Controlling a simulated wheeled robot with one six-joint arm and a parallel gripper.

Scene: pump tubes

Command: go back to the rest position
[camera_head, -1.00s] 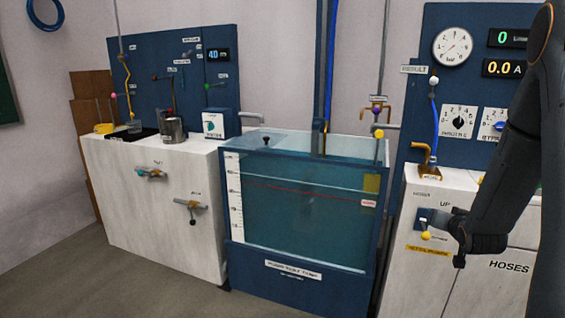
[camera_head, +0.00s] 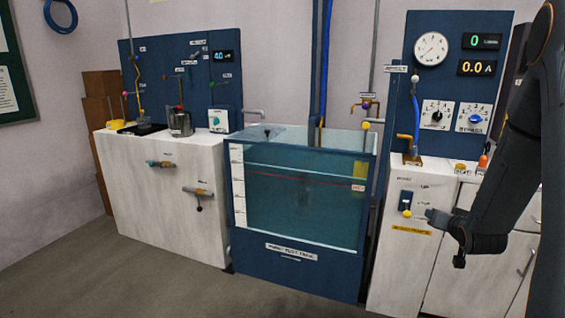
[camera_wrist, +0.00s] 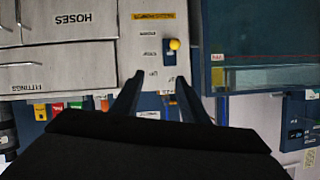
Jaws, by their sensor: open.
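My gripper (camera_head: 436,219) is at the right of the head view, in front of the white cabinet and just right of a blue switch plate with a yellow knob (camera_head: 406,213). In the wrist view my gripper (camera_wrist: 159,77) has its two dark fingers spread with nothing between them. That view is upside down. The yellow knob (camera_wrist: 174,44) shows there beyond the fingertips, and a gap seems to separate them. My dark arm hangs down along the right edge of the head view.
The water tank (camera_head: 300,249) stands left of the white cabinet (camera_head: 392,270). A white counter (camera_head: 160,206) with a metal pot (camera_head: 180,123) stands further left. Drawers marked HOSES (camera_wrist: 75,22) show in the wrist view. Open floor (camera_head: 75,270) lies in front at the left.

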